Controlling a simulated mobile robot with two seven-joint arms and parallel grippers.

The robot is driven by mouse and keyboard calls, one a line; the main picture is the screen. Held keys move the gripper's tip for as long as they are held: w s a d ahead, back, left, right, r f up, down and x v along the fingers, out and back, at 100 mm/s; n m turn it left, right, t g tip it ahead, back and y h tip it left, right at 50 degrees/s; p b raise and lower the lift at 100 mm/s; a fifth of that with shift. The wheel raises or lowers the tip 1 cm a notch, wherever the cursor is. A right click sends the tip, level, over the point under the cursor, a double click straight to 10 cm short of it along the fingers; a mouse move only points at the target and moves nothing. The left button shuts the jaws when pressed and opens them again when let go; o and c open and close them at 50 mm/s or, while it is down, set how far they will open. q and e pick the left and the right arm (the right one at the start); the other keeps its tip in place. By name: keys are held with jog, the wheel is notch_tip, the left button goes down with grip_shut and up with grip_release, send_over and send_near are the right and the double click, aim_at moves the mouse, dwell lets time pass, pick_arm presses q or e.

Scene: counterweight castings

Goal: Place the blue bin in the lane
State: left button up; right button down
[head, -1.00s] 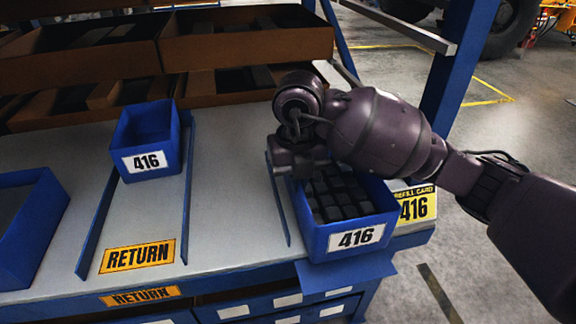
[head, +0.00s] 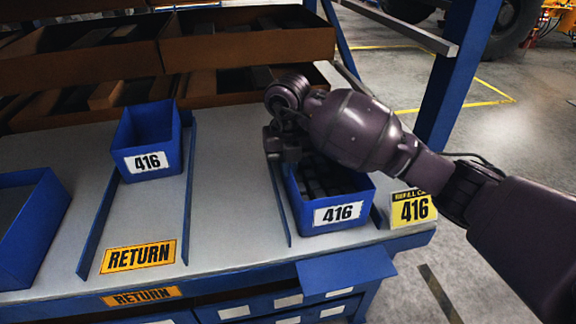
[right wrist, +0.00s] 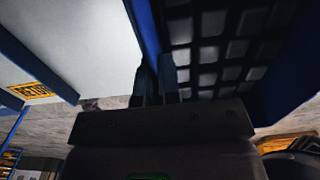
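A blue bin labelled 416 (head: 312,229) stands on the right of the grey bench top, full of dark blocks. It is just right of a thin blue rail (head: 281,205), behind the bench's front edge. My right gripper (head: 284,157) is at the bin's left wall, toward its back. In the right wrist view its two fingers (right wrist: 157,82) sit close together with the bin's blue wall (right wrist: 143,25) between them. The arm hides the bin's back right part. My left gripper is out of view.
A second blue 416 bin (head: 147,136) stands in the RETURN lane between two rails. Another blue bin (head: 32,235) is at far left. A yellow refill card (head: 412,207) stands right of the filled bin. Brown trays (head: 245,45) and a blue post (head: 455,80) stand behind.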

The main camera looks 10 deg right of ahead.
jog(key=shift+f, duration=0.15)
jog(key=c, duration=1.8)
grip_release()
jog(key=shift+f, duration=0.1)
jog(key=o, duration=0.5)
